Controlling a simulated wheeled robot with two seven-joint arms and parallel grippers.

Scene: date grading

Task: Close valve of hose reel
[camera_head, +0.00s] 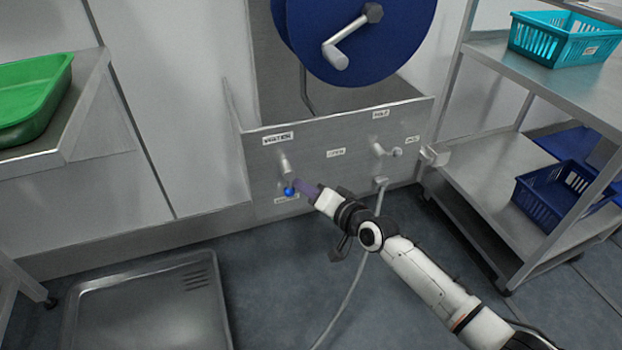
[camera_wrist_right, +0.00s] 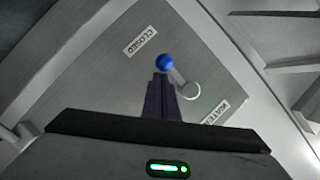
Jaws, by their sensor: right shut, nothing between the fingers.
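The hose reel (camera_head: 350,35) is a blue drum with a grey crank, at the top of the head view. Below it is a metal panel (camera_head: 335,180) with small labels. The valve's silver lever (camera_head: 285,163) is under the WATER label and points down to its blue knob (camera_head: 289,191), just above a lower label. In the right wrist view the blue knob (camera_wrist_right: 164,62) lies between the round silver pivot (camera_wrist_right: 190,90) and the CLOSED label (camera_wrist_right: 139,42). My right gripper (camera_head: 299,186) is shut and empty, its tips (camera_wrist_right: 161,78) right beside the knob; I cannot tell if they touch.
A second fitting (camera_head: 386,150) sits on the panel's right, with a grey hose (camera_head: 352,285) running down to the floor. A green tub (camera_head: 35,90) is left, and a metal tray (camera_head: 145,310) lies below.

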